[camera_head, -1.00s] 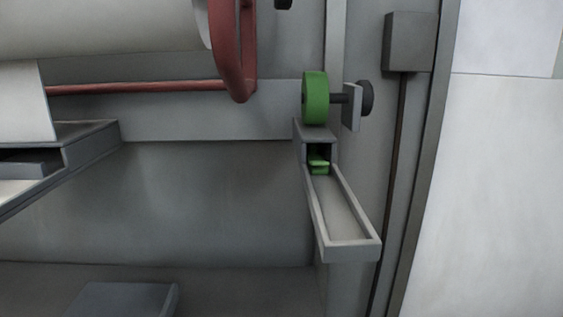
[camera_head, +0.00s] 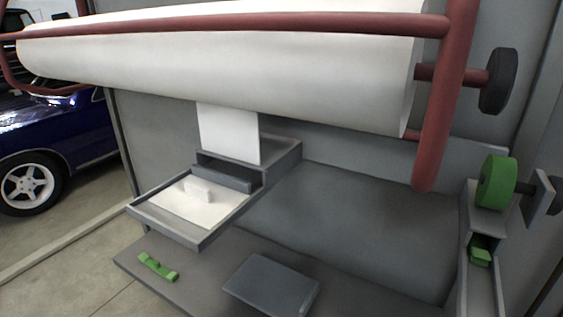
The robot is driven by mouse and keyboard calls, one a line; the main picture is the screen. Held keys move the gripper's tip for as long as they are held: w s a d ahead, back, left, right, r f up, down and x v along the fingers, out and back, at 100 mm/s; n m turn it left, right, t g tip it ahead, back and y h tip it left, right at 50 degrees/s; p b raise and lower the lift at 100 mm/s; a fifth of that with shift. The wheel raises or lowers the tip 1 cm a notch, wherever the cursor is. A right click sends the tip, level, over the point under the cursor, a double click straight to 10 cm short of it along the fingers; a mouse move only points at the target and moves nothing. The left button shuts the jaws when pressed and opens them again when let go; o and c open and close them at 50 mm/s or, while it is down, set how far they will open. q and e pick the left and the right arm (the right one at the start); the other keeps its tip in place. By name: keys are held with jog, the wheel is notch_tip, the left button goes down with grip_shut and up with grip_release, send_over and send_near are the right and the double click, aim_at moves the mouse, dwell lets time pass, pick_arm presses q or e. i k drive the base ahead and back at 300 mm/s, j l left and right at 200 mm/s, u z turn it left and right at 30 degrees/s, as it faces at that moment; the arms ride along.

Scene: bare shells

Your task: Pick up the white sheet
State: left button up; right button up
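A flat white sheet (camera_head: 172,203) lies in a shallow grey tray (camera_head: 197,238) left of the middle. A small raised white piece (camera_head: 199,190) sits on it, shaped like a handle or block. A white strip (camera_head: 228,135) hangs from a large white roll (camera_head: 220,50) down to the grey box (camera_head: 270,152) behind the tray. Neither of my grippers is in view.
Red bars (camera_head: 230,24) run in front of the roll. A green wheel (camera_head: 496,183) sits above a narrow chute at right. A green piece (camera_head: 158,267) and a dark grey slab (camera_head: 271,285) lie on the lower shelf. A blue car (camera_head: 52,148) stands at far left.

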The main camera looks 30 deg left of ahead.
aim_at(204, 203)
jog(key=j+u, duration=0.2)
jog(key=u, duration=0.15)
jog(key=k+j+u, duration=0.1)
jog(key=j+u, duration=0.4)
jog(key=u, duration=0.15)
jog(key=k+j+z, duration=0.1)
jog(key=j+z, duration=0.25)
jog(key=j, duration=0.25)
